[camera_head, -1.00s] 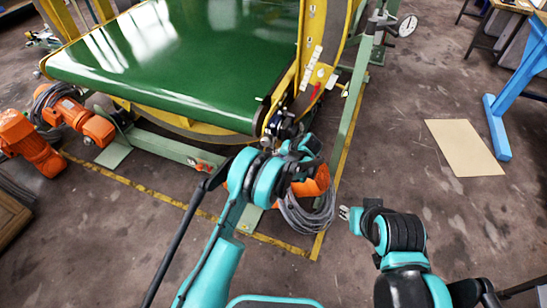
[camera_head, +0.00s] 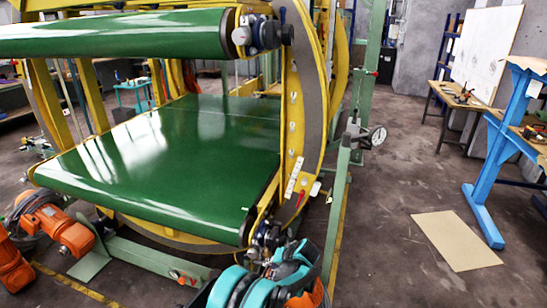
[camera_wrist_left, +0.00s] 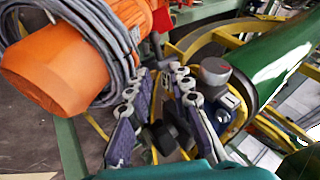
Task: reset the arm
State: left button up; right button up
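My left arm shows at the bottom middle of the head view, with its teal and black wrist just in front of the near right corner of the ring inverter's lower green belt (camera_head: 170,165). The arm hides its own fingers there. In the left wrist view my left gripper (camera_wrist_left: 160,100) has its two fingers apart, with dark machine parts showing between them. I see nothing clearly held. An orange motor (camera_wrist_left: 50,70) wrapped in grey cable (camera_wrist_left: 105,45) is close beside the left finger. My right gripper is outside the head view.
The yellow ring frame (camera_head: 297,130) and a green post (camera_head: 352,130) with a dial gauge (camera_head: 377,136) stand beyond the arm. Orange motors (camera_head: 65,232) lie at the left. A cardboard sheet (camera_head: 455,240) and blue stand (camera_head: 480,205) are right; floor between is mostly clear.

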pick_arm(q)
jog(key=s+a+r+h, duration=0.1)
jog(key=s+a+r, duration=0.5)
jog(key=r, duration=0.4)
jog(key=s+a+r+h, duration=0.2)
jog(key=s+a+r, duration=0.35)
jog(key=r, duration=0.35)
jog(key=s+a+r+n+t+h, duration=0.1)
jog(key=s+a, duration=0.1)
jog(key=s, duration=1)
jog(key=s+a+r+n+h, duration=0.1)
jog(key=s+a, duration=0.2)
jog(key=s, duration=0.9)
jog(key=shift+a+t, duration=0.2)
jog(key=shift+t, duration=0.2)
